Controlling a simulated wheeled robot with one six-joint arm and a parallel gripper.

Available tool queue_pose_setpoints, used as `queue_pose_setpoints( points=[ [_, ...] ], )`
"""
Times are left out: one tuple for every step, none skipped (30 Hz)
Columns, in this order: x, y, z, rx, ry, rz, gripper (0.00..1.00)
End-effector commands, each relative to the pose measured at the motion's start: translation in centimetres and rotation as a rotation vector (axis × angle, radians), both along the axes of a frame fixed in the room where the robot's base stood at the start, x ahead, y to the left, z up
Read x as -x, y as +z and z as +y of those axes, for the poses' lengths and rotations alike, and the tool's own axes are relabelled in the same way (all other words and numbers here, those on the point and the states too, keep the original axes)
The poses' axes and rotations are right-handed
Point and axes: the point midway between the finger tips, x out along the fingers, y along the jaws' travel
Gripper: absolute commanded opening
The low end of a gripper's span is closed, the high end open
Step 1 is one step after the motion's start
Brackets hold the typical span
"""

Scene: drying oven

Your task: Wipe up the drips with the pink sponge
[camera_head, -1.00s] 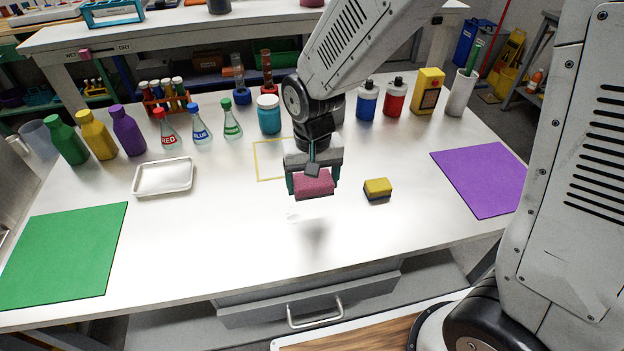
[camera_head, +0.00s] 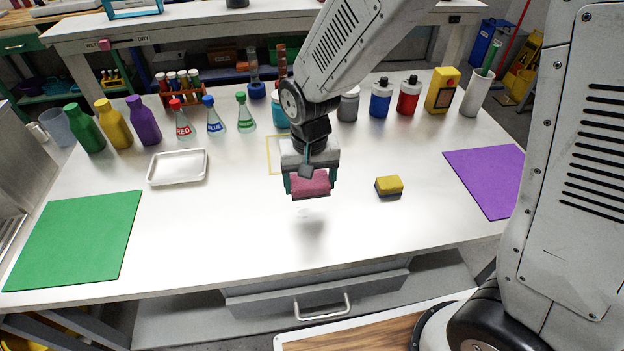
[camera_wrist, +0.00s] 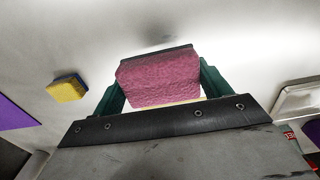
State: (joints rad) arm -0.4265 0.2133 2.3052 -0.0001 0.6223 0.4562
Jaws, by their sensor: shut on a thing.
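The pink sponge (camera_head: 310,184) is held between the two fingers of my gripper (camera_head: 308,180), above the middle of the white table, with a shadow below it. In the wrist view the pink sponge (camera_wrist: 160,80) sits between the green fingers of my gripper (camera_wrist: 160,88), with a dark layer along its far edge. Faint pale marks show on the table just under the sponge in the head view, too small to make out clearly as drips. A second sponge, yellow with a dark base (camera_head: 389,186), lies on the table to the right; it also shows in the wrist view (camera_wrist: 67,88).
A metal tray (camera_head: 150,181), a green mat (camera_head: 75,240) and a purple mat (camera_head: 488,180) lie on the table (camera_head: 230,235). A yellow outlined square (camera_head: 268,157) is partly behind my gripper. Bottles and flasks (camera_head: 215,122) line the back. The front middle is clear.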

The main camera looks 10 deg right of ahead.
Motion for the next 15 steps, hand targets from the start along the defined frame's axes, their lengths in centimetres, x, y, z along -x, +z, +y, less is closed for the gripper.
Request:
queue_pose_setpoints(
  points=[
    [0.1,-0.5,0.0,0.001,0.001,0.003,0.55],
    [0.1,-0.7,0.0,0.002,0.001,0.004,0.55],
    [0.1,-1.0,0.1,0.002,0.002,0.003,0.55],
    [0.1,-1.3,0.1,0.001,0.002,0.003,0.55],
    [0.1,-1.6,0.1,0.001,0.002,0.003,0.55],
    [0.1,-2.0,0.1,0.002,0.003,0.004,0.55],
    [0.1,-2.2,0.1,0.002,0.003,0.004,0.55],
    [0.1,-2.5,0.2,0.002,0.004,0.003,0.55],
    [0.1,-2.9,0.2,0.001,0.004,0.003,0.55],
    [0.1,-3.1,0.2,0.002,0.005,0.004,0.55],
    [0.2,-3.4,0.2,0.002,0.005,0.004,0.55],
    [0.1,-3.8,0.3,0.001,0.005,0.003,0.55],
    [0.1,-4.0,0.3,0.001,0.006,0.003,0.55],
    [0.2,-4.3,0.3,0.001,0.006,0.003,0.55],
    [0.2,-4.7,0.4,0.002,0.007,0.004,0.55]
  ],
)
